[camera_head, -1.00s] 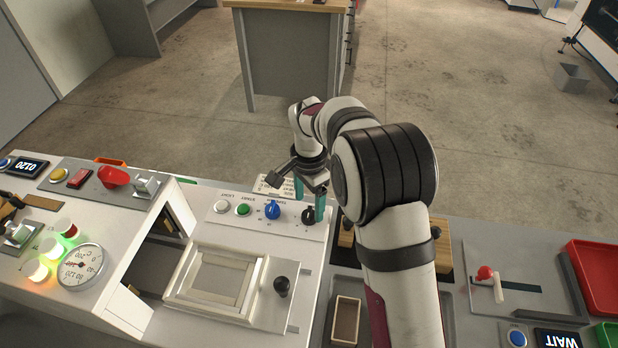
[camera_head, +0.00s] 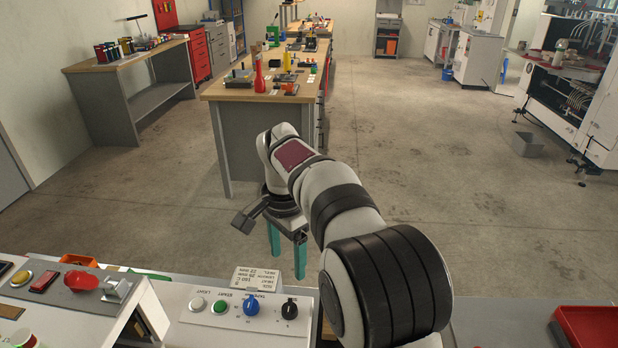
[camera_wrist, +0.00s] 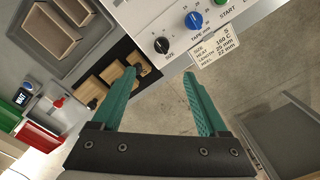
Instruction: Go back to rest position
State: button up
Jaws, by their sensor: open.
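My gripper (camera_head: 287,252) hangs above the far edge of the machine's control panel (camera_head: 195,318) in the head view, with its two teal fingers pointing down. The fingers are apart with nothing between them, and they touch nothing that I can see. In the wrist view my gripper (camera_wrist: 160,85) also shows empty, with the panel's black SIZE knob (camera_wrist: 161,45), blue knob (camera_wrist: 193,19) and paper label (camera_wrist: 215,48) beyond the fingertips.
A red tray (camera_head: 595,328) lies at the right. A red mushroom-shaped control (camera_head: 80,281) stands on the left console. A workbench (camera_head: 235,95) with tools stands behind my arm. The floor between bench and machine is clear.

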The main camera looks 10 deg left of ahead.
jog(key=s+d+r+n+y, duration=0.1)
jog(key=s+d+r, duration=0.1)
jog(key=s+d, duration=0.65)
jog(key=s+d+r+n, duration=0.1)
jog(key=s+d, duration=0.4)
jog(key=s, duration=0.6)
jog(key=s+d+f+n, duration=0.1)
jog(key=s+f, duration=0.3)
jog(key=s, duration=0.6)
jog(key=shift+d+y, duration=0.4)
